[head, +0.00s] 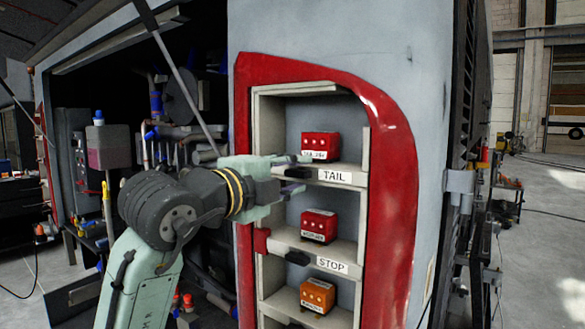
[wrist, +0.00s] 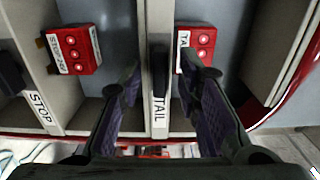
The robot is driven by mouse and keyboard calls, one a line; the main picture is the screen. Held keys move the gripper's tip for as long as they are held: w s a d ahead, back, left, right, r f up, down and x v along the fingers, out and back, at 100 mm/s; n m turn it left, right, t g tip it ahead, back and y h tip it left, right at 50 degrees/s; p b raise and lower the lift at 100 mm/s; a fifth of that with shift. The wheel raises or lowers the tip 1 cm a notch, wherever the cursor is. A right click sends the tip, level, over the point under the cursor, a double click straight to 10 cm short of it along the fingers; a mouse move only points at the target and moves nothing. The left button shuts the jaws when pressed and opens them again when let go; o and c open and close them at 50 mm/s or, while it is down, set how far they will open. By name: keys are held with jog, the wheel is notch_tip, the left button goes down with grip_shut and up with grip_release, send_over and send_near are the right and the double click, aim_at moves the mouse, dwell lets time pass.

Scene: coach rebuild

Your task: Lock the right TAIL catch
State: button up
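The TAIL shelf (head: 350,178) carries a white TAIL label and a red lamp box (head: 321,146); the box also shows in the wrist view (wrist: 204,42). A black lever-like piece (wrist: 160,70) sits on the shelf's front edge, beside the TAIL label (wrist: 160,105). My gripper (head: 298,174) is at this shelf edge, left of the label. In the wrist view its open fingers (wrist: 162,90) stand either side of the edge, apart from it, with nothing gripped. I cannot tell which catch is the right one, or whether it is locked.
Below is the STOP shelf (head: 345,252) with another red box (head: 319,226), a black piece (head: 297,258) and a red piece (head: 262,240) at left. An orange box (head: 317,296) sits lower. A raised red frame (head: 393,200) borders the shelves on the right.

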jog(key=shift+w, duration=0.1)
jog(key=shift+c, duration=0.3)
grip_shut()
